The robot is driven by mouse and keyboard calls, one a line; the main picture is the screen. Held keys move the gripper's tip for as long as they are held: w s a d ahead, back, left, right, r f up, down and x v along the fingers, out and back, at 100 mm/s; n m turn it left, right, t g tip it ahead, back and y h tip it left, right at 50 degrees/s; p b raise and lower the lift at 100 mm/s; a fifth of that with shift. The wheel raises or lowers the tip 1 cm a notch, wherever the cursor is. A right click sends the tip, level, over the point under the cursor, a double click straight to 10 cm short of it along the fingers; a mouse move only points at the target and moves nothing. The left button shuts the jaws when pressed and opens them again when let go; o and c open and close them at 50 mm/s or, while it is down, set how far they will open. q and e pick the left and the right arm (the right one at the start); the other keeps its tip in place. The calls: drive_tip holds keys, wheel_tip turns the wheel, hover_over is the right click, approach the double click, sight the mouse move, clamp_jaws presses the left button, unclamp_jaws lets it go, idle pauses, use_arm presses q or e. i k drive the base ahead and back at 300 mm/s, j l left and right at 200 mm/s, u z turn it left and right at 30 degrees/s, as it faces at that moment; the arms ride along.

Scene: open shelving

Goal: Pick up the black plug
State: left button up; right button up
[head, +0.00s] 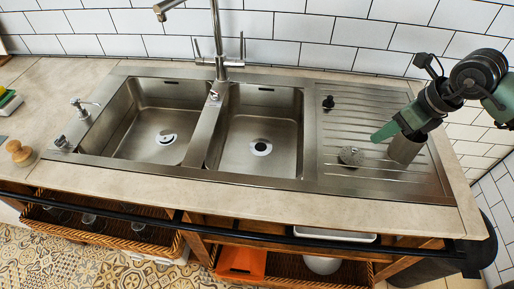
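The black plug (328,102) is small and dark. It stands on the upper left part of the ribbed steel drainboard (375,100), just right of the right sink basin. My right gripper (391,145) comes in from the right and hangs over the right part of the drainboard, to the right of the plug and apart from it. Its green finger and grey finger are spread, with nothing visible between them. My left gripper is not in view.
A round grey metal scrubber (350,156) lies on the drainboard left of my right gripper. The tall faucet (219,60) rises behind the two basins. A wooden-handled brush (18,151) is on the counter at the left. The drainboard around the plug is clear.

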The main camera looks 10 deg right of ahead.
sight(329, 103)
drive_tip(key=l+u, duration=0.75)
drive_tip(key=u, duration=0.15)
